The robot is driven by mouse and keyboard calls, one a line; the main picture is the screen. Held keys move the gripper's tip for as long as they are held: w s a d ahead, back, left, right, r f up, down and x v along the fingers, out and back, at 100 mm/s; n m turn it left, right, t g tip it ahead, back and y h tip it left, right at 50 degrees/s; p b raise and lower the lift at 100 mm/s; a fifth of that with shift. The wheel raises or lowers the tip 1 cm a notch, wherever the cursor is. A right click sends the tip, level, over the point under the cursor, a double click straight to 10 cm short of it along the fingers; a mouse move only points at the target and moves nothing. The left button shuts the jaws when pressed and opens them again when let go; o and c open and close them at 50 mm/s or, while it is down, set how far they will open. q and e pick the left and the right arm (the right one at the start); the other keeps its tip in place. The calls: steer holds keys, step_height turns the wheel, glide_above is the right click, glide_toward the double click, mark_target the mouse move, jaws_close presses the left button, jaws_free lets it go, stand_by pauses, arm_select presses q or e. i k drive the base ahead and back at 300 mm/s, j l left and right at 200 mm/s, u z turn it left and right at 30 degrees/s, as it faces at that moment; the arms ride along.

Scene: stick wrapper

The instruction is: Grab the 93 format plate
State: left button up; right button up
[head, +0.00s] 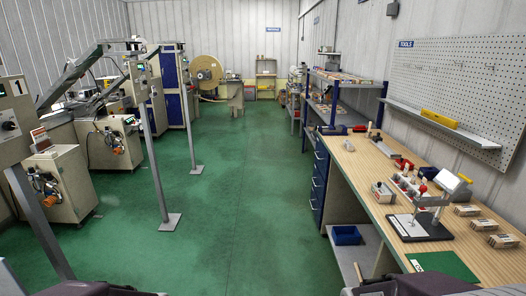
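I cannot pick out a plate marked 93; no such number is legible in the head view. Several small pale blocks with dark markings lie in a row at the right of the wooden workbench (385,180): a far one (466,210), a middle one (484,224) and a near one (503,240). Their markings are too small to read, and I cannot tell if they are format plates. Dark and grey parts of my own arms show at the bottom left and bottom right edges. Neither gripper's fingers are visible.
A black-based fixture (420,228) and a green mat (443,265) are on the bench. A blue bin (346,235) sits on the shelf below. A pegboard (460,85) hangs behind. Machines (110,145) and metal posts (153,150) stand left. The green floor (235,200) between is clear.

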mark_target(350, 147)
steer(key=i, duration=0.95)
steer(key=i+j+z, duration=0.1)
steer(key=i, duration=0.9)
steer(key=i+j, duration=0.1)
steer(key=i, duration=0.85)
steer(key=i+z, duration=0.35)
steer(key=i, duration=0.2)
steer(key=i+z, duration=0.35)
steer(key=i, duration=0.15)
steer(key=i+j+z, duration=0.35)
steer(key=i, duration=0.15)
steer(key=i+z, duration=0.75)
steer(key=k+l, duration=0.05)
steer(key=k, duration=0.05)
